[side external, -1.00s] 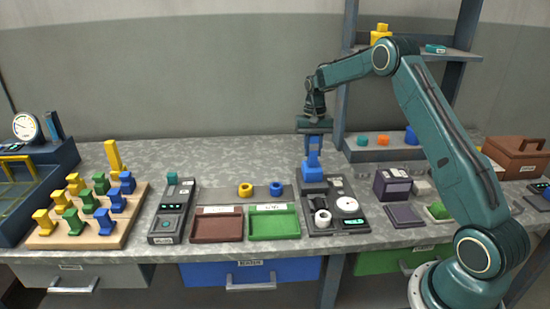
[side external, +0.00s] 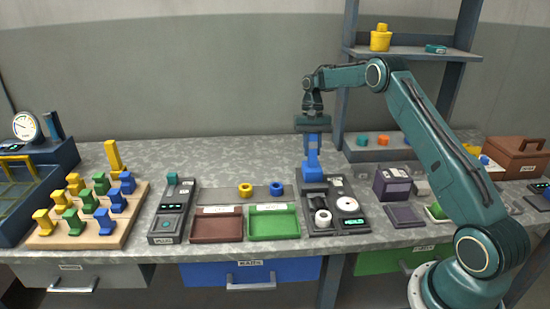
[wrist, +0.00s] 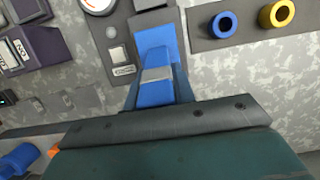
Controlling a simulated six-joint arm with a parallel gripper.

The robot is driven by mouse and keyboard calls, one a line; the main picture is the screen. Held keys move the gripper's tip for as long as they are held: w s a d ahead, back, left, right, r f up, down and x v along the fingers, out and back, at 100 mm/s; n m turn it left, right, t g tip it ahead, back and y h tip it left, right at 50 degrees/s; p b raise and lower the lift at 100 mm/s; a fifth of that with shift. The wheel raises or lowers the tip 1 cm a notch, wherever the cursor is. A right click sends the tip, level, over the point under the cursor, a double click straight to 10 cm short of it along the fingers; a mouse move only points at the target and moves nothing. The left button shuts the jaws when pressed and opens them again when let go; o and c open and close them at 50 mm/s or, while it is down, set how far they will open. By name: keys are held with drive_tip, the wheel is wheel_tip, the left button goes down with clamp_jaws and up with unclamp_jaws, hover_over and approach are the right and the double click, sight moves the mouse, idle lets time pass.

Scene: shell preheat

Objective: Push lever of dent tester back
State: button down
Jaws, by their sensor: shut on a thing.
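The dent tester (side external: 351,223) is a dark device with a white disc, right of the green tray in the side view. Its blue lever (side external: 313,174) stands at the device's back end. My gripper (side external: 312,152) points down over the back of the tester, shut on the blue lever. In the wrist view the lever (wrist: 154,42) lies between the fingers of my gripper (wrist: 157,82), with a grey band across it. The tester body (wrist: 118,28) shows beside it. The fingers hide part of the lever, and its exact tilt is hard to tell.
Blue (side external: 277,188) and yellow (side external: 245,190) rings lie left of the tester, behind the red tray (side external: 217,238) and green tray (side external: 292,233). A dark purple box (side external: 392,184) stands to the right. The counter behind the tester is mostly clear up to the wall.

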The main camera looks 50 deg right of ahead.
sight(313, 163)
drive_tip(key=c, duration=1.2)
unclamp_jaws()
drive_tip(key=shift+o, duration=0.2)
drive_tip(key=shift+s+a+r+t+h, duration=0.15)
drive_tip(key=shift+s+a+t+h, duration=0.15)
drive_tip(key=shift+t+h, duration=0.1)
drive_tip(key=shift+s+a+r+t+h, duration=0.1)
drive_tip(key=shift+s+a+t+h, duration=0.35)
drive_tip(key=shift+t+h, duration=0.35)
drive_tip(key=shift+s+a+f+t+h, duration=0.1)
drive_tip(key=shift+s+a+t+h, duration=0.4)
drive_tip(key=shift+t+h, duration=0.25)
drive_tip(key=shift+s+a+f+t+h, duration=0.1)
drive_tip(key=shift+s+a+t+h, duration=0.35)
drive_tip(key=shift+t+h, duration=0.3)
drive_tip(key=v, duration=1.4)
drive_tip(key=s+a+r+n+t+y, duration=0.1)
drive_tip(key=s+a+r+n, duration=0.2)
drive_tip(key=s+a+r, duration=0.3)
drive_tip(key=shift+s+a+r, duration=0.3)
drive_tip(key=shift+s+a, duration=1.2)
drive_tip(key=shift+s, duration=0.05)
